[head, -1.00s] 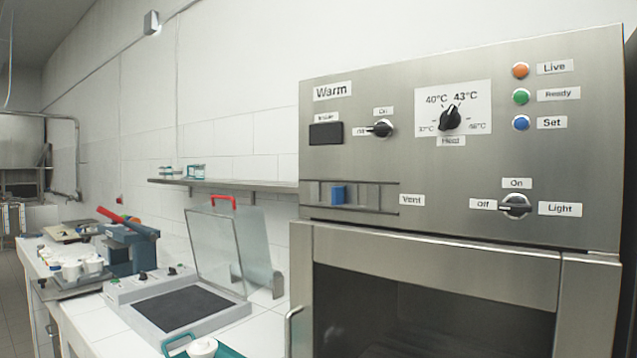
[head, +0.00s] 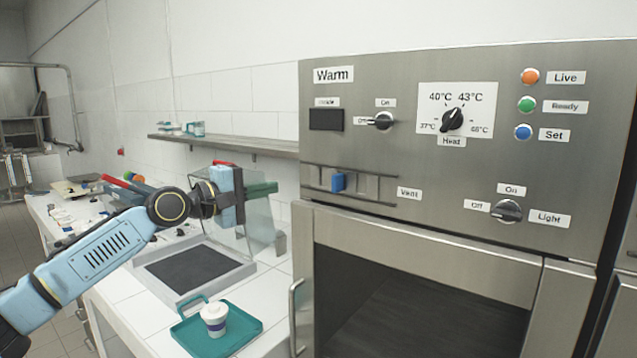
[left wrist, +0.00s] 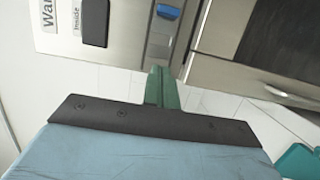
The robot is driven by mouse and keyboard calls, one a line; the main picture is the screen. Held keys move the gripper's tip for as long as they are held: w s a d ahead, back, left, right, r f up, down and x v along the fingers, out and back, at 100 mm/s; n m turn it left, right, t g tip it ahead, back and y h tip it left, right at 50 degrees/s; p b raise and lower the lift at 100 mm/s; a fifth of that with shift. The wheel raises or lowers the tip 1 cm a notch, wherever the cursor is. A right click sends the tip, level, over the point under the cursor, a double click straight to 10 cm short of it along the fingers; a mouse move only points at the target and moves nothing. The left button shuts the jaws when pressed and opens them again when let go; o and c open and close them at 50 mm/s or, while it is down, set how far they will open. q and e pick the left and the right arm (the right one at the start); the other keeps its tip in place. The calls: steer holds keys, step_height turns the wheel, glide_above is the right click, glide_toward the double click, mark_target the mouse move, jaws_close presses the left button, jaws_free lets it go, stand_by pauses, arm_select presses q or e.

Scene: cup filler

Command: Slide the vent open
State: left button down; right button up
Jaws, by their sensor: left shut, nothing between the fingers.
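The vent is a horizontal slot in the steel panel of the warming cabinet, marked by the label "Vent" (head: 409,193). Its blue slider (head: 338,182) sits left of the slot's middle and also shows at the top of the left wrist view (left wrist: 168,12). My left gripper (head: 275,187) has green fingers, shut and empty, left of the slider at about its height in the head view and apart from it. The shut fingers also show in the left wrist view (left wrist: 161,76), pointing towards the panel below the slider. My right gripper is not in view.
The cabinet door handle (head: 295,316) stands out below the vent. A shelf (head: 235,143) runs along the wall behind my left gripper. A teal tray (head: 243,327) with a white cup (head: 214,318) stands on the counter. The Heat knob (head: 452,118) is above the vent.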

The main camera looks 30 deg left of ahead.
mark_target(338, 183)
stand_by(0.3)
arm_select(q)
steer(key=p+x, duration=0.4)
steer(key=x, duration=0.6)
steer(key=shift+w+d+r, duration=0.1)
steer(key=shift+w+r, duration=0.05)
steer(key=shift+w, duration=0.05)
steer(key=shift+s+d+p, duration=0.15)
steer(key=shift+d+p, duration=0.4)
steer(key=shift+d, duration=0.35)
steer(key=shift+s+d+p, duration=0.15)
steer(key=shift+d+p, duration=0.4)
steer(key=shift+d, duration=0.4)
